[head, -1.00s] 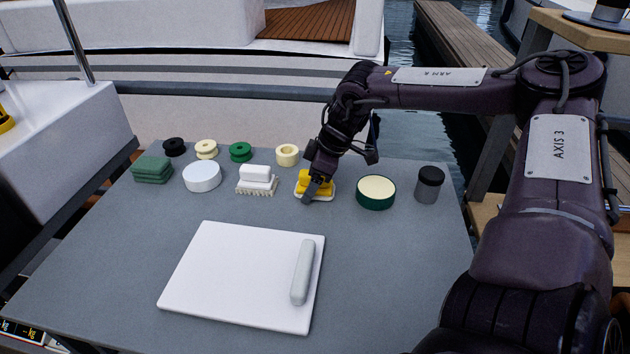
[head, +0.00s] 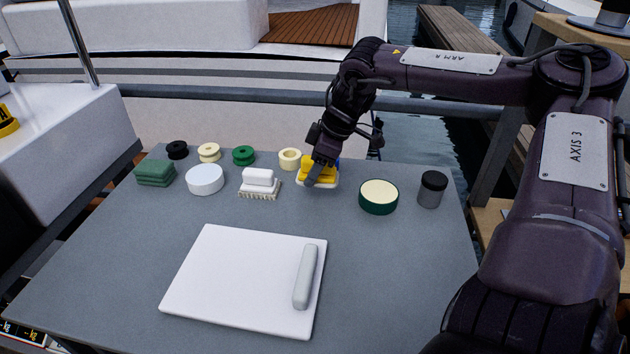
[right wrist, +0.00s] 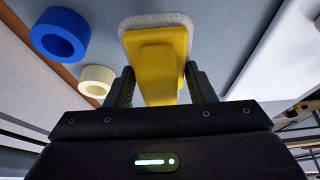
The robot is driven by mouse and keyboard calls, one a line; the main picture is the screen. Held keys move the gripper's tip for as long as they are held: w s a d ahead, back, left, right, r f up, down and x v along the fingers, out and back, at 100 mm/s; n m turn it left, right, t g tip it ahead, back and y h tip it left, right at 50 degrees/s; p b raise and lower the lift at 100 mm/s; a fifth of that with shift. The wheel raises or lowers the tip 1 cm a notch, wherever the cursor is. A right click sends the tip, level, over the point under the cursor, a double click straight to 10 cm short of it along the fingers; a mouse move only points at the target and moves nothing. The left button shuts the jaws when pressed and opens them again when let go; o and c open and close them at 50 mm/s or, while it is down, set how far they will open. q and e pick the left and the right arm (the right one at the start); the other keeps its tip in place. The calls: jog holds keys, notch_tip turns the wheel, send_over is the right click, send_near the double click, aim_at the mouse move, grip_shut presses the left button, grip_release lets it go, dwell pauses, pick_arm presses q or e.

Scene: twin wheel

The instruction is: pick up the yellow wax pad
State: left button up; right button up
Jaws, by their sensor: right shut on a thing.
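The yellow wax pad (head: 324,172) has a yellow grip on top and a pale fuzzy underside. My right gripper (head: 313,178) is shut on it at the far side of the grey table and appears to hold it a little above the top. In the right wrist view the two fingers (right wrist: 161,86) sit on either side of the yellow grip, and the wax pad (right wrist: 158,50) points away from the palm. My left gripper is not in view.
A white brush (head: 259,182) stands left of the pad and a green-rimmed round tin (head: 378,197) right of it. A cream roll (head: 290,159) and a blue roll (right wrist: 60,35) are close behind. A white board (head: 240,280) lies in front.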

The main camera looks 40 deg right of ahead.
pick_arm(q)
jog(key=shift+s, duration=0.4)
pick_arm(e)
notch_tip(320, 180, up, 15)
jog(key=shift+r, duration=0.1)
